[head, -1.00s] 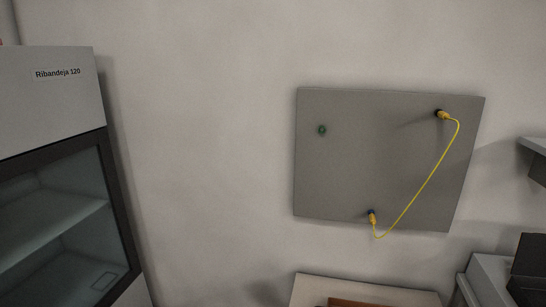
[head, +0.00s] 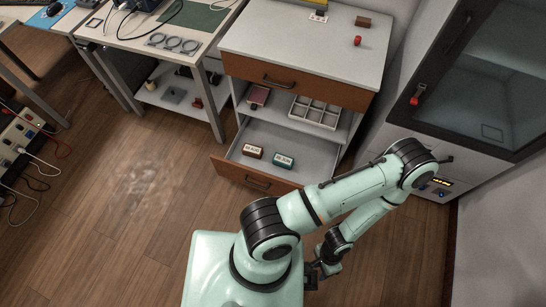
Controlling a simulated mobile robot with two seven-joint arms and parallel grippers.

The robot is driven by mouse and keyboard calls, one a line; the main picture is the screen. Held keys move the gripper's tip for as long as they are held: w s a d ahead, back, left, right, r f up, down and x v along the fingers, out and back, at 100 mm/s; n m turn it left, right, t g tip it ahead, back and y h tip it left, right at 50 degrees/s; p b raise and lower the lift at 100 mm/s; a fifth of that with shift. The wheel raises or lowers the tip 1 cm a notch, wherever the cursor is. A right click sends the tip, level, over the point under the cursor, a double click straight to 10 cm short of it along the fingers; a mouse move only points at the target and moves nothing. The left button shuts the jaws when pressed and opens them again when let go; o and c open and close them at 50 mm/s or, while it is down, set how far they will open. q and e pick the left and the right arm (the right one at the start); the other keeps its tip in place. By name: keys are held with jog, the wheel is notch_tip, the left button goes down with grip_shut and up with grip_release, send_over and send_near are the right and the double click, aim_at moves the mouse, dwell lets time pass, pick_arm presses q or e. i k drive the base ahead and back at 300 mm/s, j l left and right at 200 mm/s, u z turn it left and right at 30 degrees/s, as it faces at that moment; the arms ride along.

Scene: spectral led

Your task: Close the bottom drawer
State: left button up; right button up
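The bottom drawer (head: 234,171) of the grey cabinet (head: 300,42) is pulled out, its brown front standing away from the cabinet. A small brown-and-white box (head: 253,151) and a teal-and-white box (head: 283,161) lie inside it. The drawer handle (head: 257,183) is on the brown front.
Above the drawer, an open shelf holds a white divided tray (head: 314,111). The brown upper drawer (head: 300,83) is shut. A glass-fronted cabinet (head: 480,80) stands right, and a workbench (head: 165,45) stands back left. Wooden floor (head: 130,210) is clear left of the drawer.

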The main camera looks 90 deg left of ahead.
aim_at(315, 162)
jog(key=i+l+u, duration=0.1)
jog(key=u, duration=3.15)
jog(key=k+l+z, duration=0.1)
jog(key=z, duration=0.2)
jog(key=i+l+z, duration=0.15)
jog(key=z, duration=0.25)
jog(key=l, duration=0.1)
